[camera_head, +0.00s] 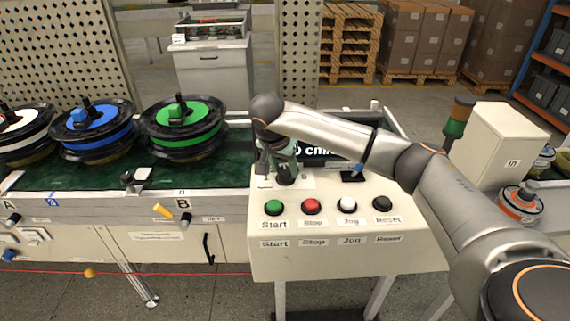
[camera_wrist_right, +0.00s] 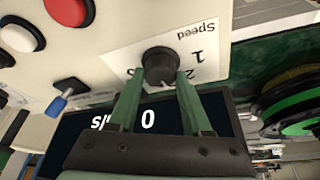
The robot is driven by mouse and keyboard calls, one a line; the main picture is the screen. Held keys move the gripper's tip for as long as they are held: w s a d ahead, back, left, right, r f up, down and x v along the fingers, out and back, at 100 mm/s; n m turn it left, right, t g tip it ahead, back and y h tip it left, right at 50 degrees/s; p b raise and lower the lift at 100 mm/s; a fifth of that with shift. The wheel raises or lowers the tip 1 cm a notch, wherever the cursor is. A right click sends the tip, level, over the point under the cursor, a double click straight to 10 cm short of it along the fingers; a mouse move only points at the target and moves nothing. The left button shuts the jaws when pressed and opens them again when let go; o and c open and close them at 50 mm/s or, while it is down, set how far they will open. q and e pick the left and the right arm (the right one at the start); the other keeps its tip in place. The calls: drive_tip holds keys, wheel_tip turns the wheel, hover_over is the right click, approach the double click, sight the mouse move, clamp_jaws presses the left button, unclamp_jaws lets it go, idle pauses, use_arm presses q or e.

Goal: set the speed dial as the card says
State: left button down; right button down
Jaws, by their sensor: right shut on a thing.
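The speed dial is a black round knob (camera_head: 287,176) on the white control panel (camera_head: 345,250). In the right wrist view the knob (camera_wrist_right: 160,62) sits on a white plate (camera_wrist_right: 118,55) marked "Speed", with a "1" and other numbers partly hidden. My right gripper (camera_head: 281,165) reaches down from above, its green fingers shut on the knob from two sides. The dark display (camera_head: 318,153) is partly behind my arm; in the right wrist view the display (camera_wrist_right: 148,119) reads 0. I cannot make out the card. My left gripper is out of view.
Green (camera_head: 274,207), red (camera_head: 312,206), white (camera_head: 347,204) and black (camera_head: 382,203) buttons line the panel's front. A blue-handled lever (camera_head: 358,168) stands beside the dial. Blue (camera_head: 93,130) and green (camera_head: 184,128) wheels sit on the conveyor at left.

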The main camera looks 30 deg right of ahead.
drive_tip(key=m+g, duration=0.1)
drive_tip(key=m, duration=0.1)
drive_tip(key=m+g+p, duration=0.1)
drive_tip(key=m, duration=0.2)
drive_tip(key=shift+w+r+m+h, duration=0.2)
drive_tip(key=shift+m+h, duration=0.1)
drive_tip(key=shift+h, duration=0.1)
drive_tip(key=shift+f+m+g+p, duration=0.15)
drive_tip(key=shift+m+g, duration=0.3)
drive_tip(key=shift+m, duration=0.65)
drive_tip(key=shift+m+g+p, duration=0.2)
drive_tip(key=shift+m+g, duration=0.25)
drive_tip(key=shift+m, duration=0.65)
drive_tip(key=shift+c, duration=1.7)
unclamp_jaws()
